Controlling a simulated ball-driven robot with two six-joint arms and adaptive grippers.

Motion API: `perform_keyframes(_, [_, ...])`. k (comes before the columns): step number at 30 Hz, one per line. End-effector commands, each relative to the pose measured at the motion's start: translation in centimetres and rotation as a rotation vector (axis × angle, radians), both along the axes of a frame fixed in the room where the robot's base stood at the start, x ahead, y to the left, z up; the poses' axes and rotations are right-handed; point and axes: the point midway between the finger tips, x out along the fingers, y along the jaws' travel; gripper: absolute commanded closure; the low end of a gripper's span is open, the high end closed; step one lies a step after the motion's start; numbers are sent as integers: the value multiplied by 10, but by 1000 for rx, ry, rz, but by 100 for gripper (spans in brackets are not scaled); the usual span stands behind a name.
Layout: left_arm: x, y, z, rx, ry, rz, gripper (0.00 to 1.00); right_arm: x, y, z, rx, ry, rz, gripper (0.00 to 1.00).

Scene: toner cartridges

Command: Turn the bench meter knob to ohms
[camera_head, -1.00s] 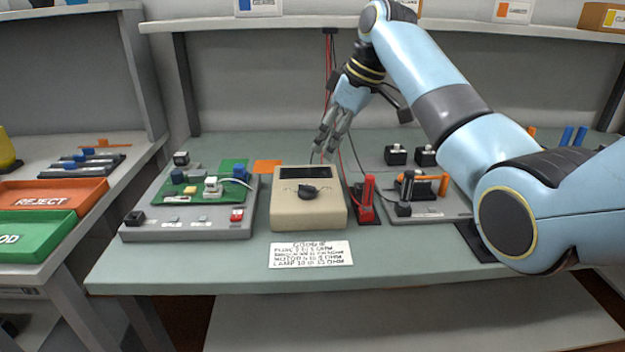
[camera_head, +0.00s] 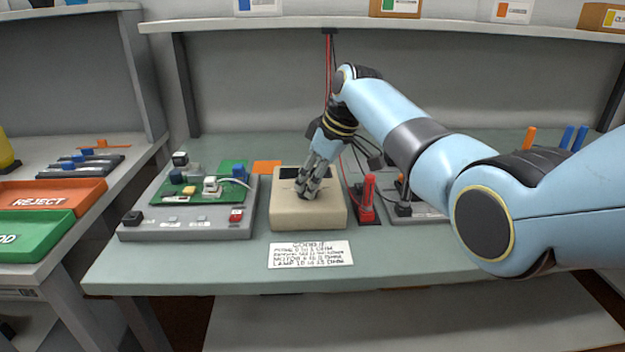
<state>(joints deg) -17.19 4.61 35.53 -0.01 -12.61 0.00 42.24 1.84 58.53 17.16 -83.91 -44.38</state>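The bench meter (camera_head: 307,216) is a beige box with a dark display strip (camera_head: 291,172) at its back, standing at the middle of the bench. My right gripper (camera_head: 306,193) is over the meter's top face, with its fingers pointing down where the knob sits. The fingers hide the knob, so I cannot tell its setting or whether the fingers are closed on it. The meter's markings are too small to read. My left gripper is not in view.
A printed card (camera_head: 310,254) lies in front of the meter. A grey fixture with a green circuit board (camera_head: 200,188) stands to its left. A red probe (camera_head: 367,198) in a stand is close on its right.

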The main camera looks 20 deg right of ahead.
Motion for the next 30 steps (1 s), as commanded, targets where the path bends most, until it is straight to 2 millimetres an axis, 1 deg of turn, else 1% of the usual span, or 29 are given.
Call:
perform_keyframes(1, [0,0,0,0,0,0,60,0,0,0,0,0,0,76])
perform_keyframes(6, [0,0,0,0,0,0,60,0,0,0,0,0,0,99])
perform_keyframes(7, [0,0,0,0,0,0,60,0,0,0,0,0,0,100])
perform_keyframes(14, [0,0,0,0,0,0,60,0,0,0,0,0,-1,100])
perform_keyframes(20, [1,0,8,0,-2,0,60,-1,0,2,0,2,-32,100])
perform_keyframes(26, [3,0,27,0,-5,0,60,-2,2,4,0,3,-130,100])
perform_keyframes(30, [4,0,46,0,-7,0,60,-3,3,6,1,2,-241,100])
